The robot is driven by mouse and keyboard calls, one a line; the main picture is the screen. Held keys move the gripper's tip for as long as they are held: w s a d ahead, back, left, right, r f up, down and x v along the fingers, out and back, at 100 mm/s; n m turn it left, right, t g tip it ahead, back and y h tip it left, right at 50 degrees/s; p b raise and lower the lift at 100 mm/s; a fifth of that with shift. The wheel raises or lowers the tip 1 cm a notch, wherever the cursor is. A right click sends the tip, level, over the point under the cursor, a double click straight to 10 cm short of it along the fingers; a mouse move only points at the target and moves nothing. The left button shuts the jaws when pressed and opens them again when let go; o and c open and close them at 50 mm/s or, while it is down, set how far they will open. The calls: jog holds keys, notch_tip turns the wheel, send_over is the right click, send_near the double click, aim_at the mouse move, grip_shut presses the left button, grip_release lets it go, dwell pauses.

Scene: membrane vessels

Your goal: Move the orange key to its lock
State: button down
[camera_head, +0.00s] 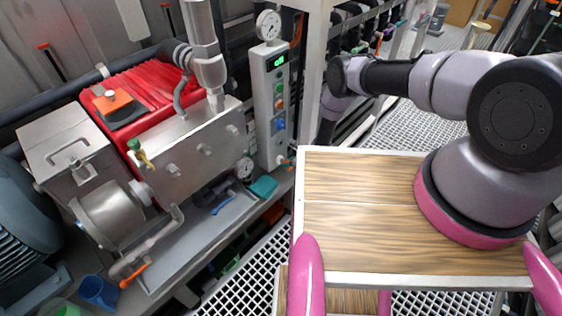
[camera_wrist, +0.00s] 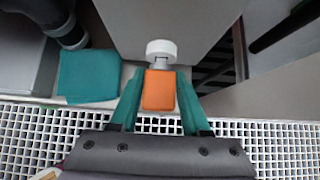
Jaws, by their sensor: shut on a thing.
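The orange key (camera_wrist: 159,90) is a block between the two teal fingers of my gripper (camera_wrist: 158,100) in the wrist view. The gripper is shut on it. Just beyond the key is a white round part (camera_wrist: 161,48) with a short grey piece between them, against a grey box. I cannot tell whether this is the lock or whether the key sits in it. In the head view the grey control box (camera_head: 271,105) stands at centre. My gripper is mostly hidden there behind a pale post.
A teal cloth (camera_wrist: 88,74) lies left of the gripper; it also shows in the head view (camera_head: 263,187). The pale post (camera_head: 314,70) stands between the box and my arm. A red-covered steel machine (camera_head: 150,90) fills the left. White grating (camera_wrist: 50,120) lies below.

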jog(key=shift+s+d, duration=0.8)
jog(key=shift+d, duration=0.2)
jog(key=shift+s+d, duration=0.75)
jog(key=shift+d, duration=0.25)
jog(key=shift+r, duration=0.15)
notch_tip(320, 180, up, 11)
jog(key=shift+s+d+r, duration=0.15)
jog(key=shift+s+d, duration=0.15)
jog(key=shift+d, duration=0.1)
jog(key=shift+a, duration=0.1)
send_over(285, 161)
jog(key=s+d, duration=0.1)
jog(key=shift+d, duration=0.1)
jog(key=shift+w+a, duration=0.35)
jog(key=shift+a, duration=0.15)
dwell(1.9)
jog(key=shift+c, duration=1.5)
grip_release()
